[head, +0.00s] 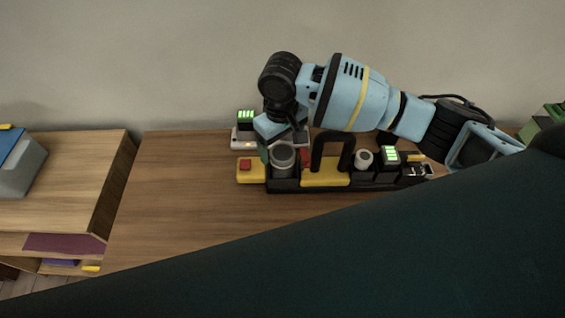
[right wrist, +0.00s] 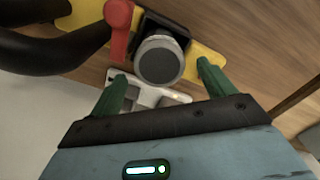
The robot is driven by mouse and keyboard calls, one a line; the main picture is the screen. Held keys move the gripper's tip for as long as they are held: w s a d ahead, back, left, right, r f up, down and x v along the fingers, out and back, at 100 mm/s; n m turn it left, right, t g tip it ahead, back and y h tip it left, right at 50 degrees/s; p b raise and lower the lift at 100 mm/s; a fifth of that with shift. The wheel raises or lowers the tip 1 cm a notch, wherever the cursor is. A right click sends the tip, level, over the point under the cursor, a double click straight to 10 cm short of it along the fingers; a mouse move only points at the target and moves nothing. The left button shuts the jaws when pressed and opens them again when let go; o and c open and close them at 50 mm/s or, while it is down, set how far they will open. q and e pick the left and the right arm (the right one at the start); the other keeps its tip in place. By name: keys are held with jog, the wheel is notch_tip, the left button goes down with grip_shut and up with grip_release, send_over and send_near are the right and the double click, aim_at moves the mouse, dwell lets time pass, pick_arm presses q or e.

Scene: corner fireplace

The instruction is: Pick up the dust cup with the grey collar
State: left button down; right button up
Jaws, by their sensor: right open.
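The dust cup with the grey collar (head: 283,158) stands in a black slot of a yellow and black caddy (head: 325,179). In the right wrist view the cup (right wrist: 160,60) shows its round grey top, close ahead of my right gripper. My right gripper (right wrist: 163,77) is open, with one green finger on each side of the cup's near edge and nothing held. In the head view my right gripper (head: 284,149) comes down from above at the cup; its far finger is partly hidden. My left gripper is not in view.
A black handle (head: 318,150) rises from the caddy beside the cup. A red part (right wrist: 118,28) stands close to the cup in the right wrist view. A white cup (head: 363,158) and a battery with green lights (head: 389,155) sit further right.

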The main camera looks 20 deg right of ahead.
aim_at(283, 152)
jog(key=f, duration=0.4)
jog(key=shift+s+d+f, duration=0.1)
jog(key=shift+s+f, duration=0.1)
jog(key=shift+s, duration=0.1)
jog(key=shift+f, duration=0.35)
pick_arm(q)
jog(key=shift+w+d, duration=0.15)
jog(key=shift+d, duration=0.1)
pick_arm(e)
jog(key=c, duration=1.1)
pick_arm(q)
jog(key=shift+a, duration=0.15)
pick_arm(e)
jog(key=shift+r, duration=0.15)
